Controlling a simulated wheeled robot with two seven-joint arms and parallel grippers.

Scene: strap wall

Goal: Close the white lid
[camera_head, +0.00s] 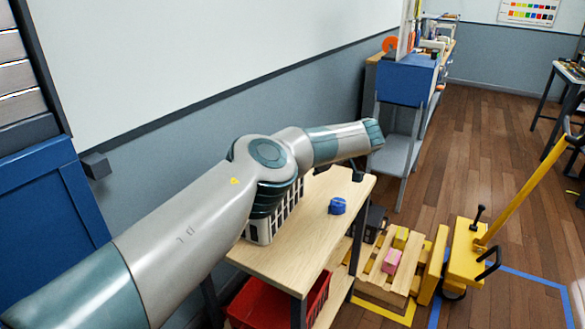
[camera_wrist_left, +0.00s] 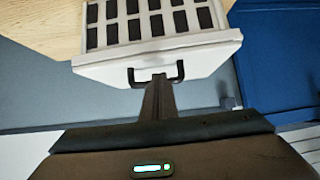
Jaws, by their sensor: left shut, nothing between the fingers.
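The white slotted box (camera_head: 262,232) stands on the wooden table, partly hidden behind my left arm. The wrist view shows its slotted face (camera_wrist_left: 150,22) and a plain white panel, apparently the lid (camera_wrist_left: 105,70), with a dark U-shaped handle (camera_wrist_left: 180,72). My left gripper (camera_wrist_left: 158,78) is shut and empty, with its fingertips at the handle in the picture. I cannot tell whether they touch it. In the head view my left arm hides the lid, and I cannot make out the gripper there. My right gripper is not in view.
The wooden table (camera_head: 318,228) also holds a small blue object (camera_head: 337,206). A red crate (camera_head: 262,303) sits below it. A pallet (camera_head: 388,285) with blocks and a yellow pallet jack (camera_head: 466,262) stand to the right. A wall runs behind the table.

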